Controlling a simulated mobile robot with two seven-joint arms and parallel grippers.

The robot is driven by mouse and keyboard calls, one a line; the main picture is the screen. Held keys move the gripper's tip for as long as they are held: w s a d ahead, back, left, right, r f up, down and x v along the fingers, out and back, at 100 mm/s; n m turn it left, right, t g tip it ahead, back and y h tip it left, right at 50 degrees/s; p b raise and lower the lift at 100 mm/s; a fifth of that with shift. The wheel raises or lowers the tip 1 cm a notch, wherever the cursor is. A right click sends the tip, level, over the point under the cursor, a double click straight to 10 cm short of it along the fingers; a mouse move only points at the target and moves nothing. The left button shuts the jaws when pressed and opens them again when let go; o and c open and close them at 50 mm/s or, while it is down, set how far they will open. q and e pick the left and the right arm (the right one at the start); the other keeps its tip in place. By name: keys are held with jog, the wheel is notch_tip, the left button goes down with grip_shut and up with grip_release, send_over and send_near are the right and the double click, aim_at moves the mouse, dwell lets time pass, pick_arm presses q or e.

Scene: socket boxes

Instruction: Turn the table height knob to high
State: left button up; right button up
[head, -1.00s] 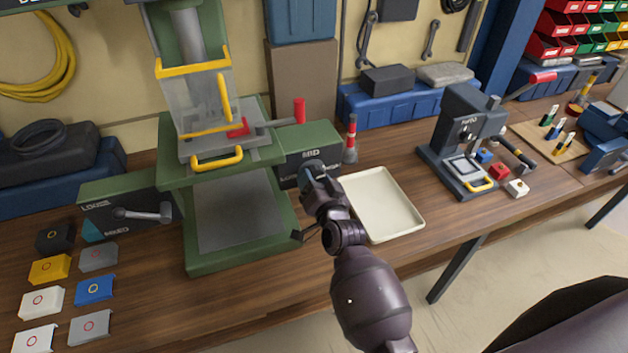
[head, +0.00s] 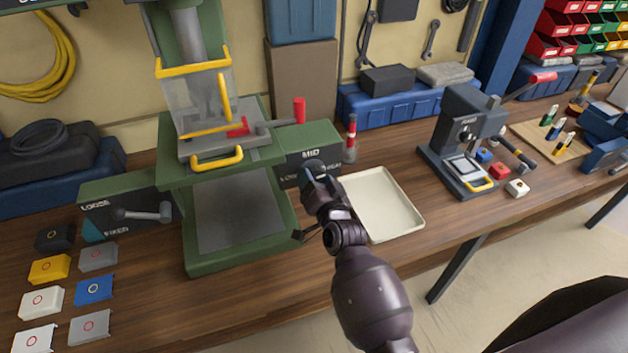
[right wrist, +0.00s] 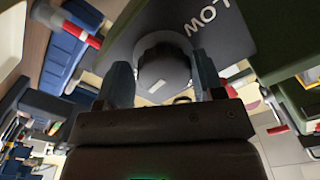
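The table height knob (right wrist: 165,68) is a dark round knob on the dark panel (right wrist: 220,40) of the green press. In the head view the panel (head: 293,172) is marked LOW, MID and HIGH, and the knob (head: 314,166) shows just beyond my right gripper (head: 319,181). In the right wrist view my right gripper's two fingers stand apart on either side of the knob, with a small gap visible at the left finger. I cannot make out which mark the knob points to. My left gripper is not in view.
A cream tray (head: 385,206) lies on the bench just right of my right gripper. A red-and-white post (head: 351,140) stands behind it. The press's red-tipped lever (head: 299,110) rises above the panel. A second small press (head: 462,150) stands farther right.

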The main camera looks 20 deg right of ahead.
jog(key=o, duration=0.4)
jog(key=shift+d+f, duration=0.2)
jog(key=shift+d, duration=0.25)
jog(key=shift+c, duration=0.2)
jog(key=shift+a+r, duration=0.1)
jog(key=shift+a, duration=0.1)
jog(key=s+b, duration=0.1)
jog(key=s, duration=0.9)
jog(key=shift+s+d, duration=0.2)
jog(key=shift+s, duration=0.2)
